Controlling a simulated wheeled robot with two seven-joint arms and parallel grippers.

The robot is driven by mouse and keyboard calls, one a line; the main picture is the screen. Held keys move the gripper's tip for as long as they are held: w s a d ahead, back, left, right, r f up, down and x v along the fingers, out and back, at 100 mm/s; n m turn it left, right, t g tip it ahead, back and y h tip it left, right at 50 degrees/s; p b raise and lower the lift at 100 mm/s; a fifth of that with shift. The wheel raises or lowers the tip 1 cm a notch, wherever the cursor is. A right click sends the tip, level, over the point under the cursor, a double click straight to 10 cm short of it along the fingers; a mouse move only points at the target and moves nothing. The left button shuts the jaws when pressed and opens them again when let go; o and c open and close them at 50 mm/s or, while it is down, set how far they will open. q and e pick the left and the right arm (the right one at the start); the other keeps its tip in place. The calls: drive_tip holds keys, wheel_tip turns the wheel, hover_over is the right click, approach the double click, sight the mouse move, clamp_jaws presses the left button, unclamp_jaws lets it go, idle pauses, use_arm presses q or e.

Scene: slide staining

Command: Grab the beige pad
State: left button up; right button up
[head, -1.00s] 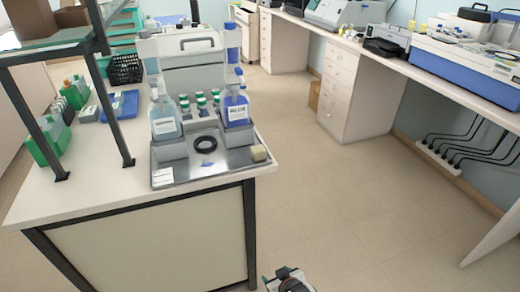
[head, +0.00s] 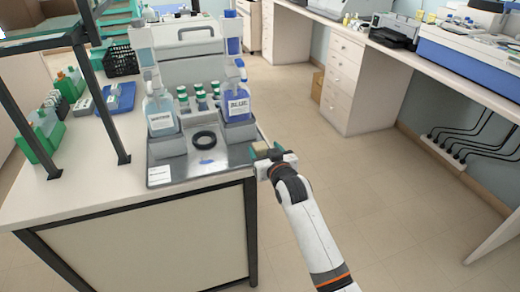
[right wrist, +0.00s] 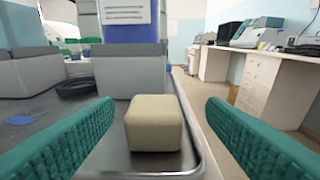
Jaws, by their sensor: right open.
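The beige pad (right wrist: 154,123) is a small block on the right front corner of the metal tray (right wrist: 100,161). In the right wrist view it stands ahead of and between the two green fingers of my right gripper (right wrist: 158,140), which is open and holds nothing. In the head view the right gripper (head: 268,153) is at the tray's right front corner and partly hides the pad (head: 260,147). My left gripper is not in view.
On the tray are a black ring (head: 204,141), a blue spot and a white label. Two bottles, one marked BLUE (head: 237,104), stand in grey holders behind. Green-capped bottles (head: 200,98) stand further back. Open floor lies right of the bench (head: 75,210).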

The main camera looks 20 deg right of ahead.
sight(258, 143)
drive_tip(key=shift+w+a, duration=0.1)
drive_tip(key=shift+w, duration=0.5)
drive_tip(key=w, duration=0.2)
drive_tip(key=w+f, duration=0.1)
drive_tip(key=w, duration=0.1)
drive_tip(key=shift+a, duration=0.2)
